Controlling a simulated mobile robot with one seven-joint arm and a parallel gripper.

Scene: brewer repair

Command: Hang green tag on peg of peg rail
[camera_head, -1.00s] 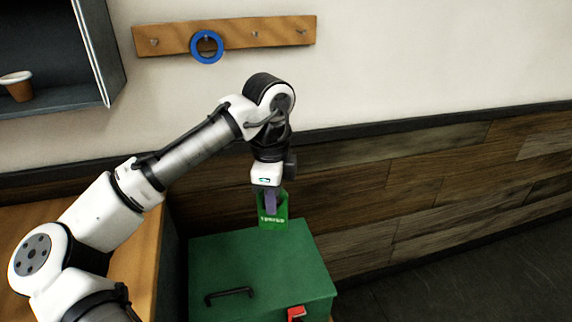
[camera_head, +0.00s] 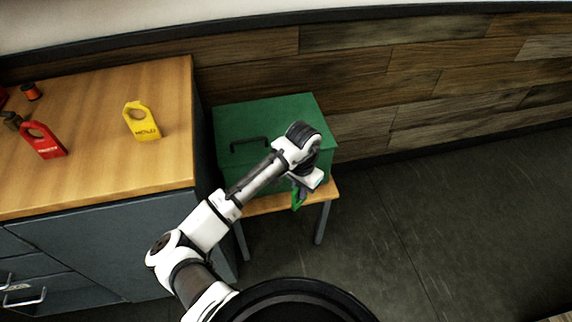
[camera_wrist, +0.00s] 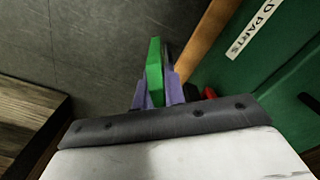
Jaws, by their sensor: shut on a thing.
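The green tag (camera_head: 297,198) is held in my gripper (camera_head: 300,186), in front of the green box and above the floor. In the wrist view the green tag (camera_wrist: 154,72) stands edge-on between the purple fingers of my gripper (camera_wrist: 157,88), which are shut on it. The tag's hole and lettering cannot be made out now. The peg rail is outside both current views.
A green box (camera_head: 265,115) with a dark handle sits on a small wooden stand (camera_head: 270,203). A wooden counter (camera_head: 95,95) at left bears a yellow tag (camera_head: 146,128) and a red tag (camera_head: 46,146). Open floor (camera_head: 430,200) lies right.

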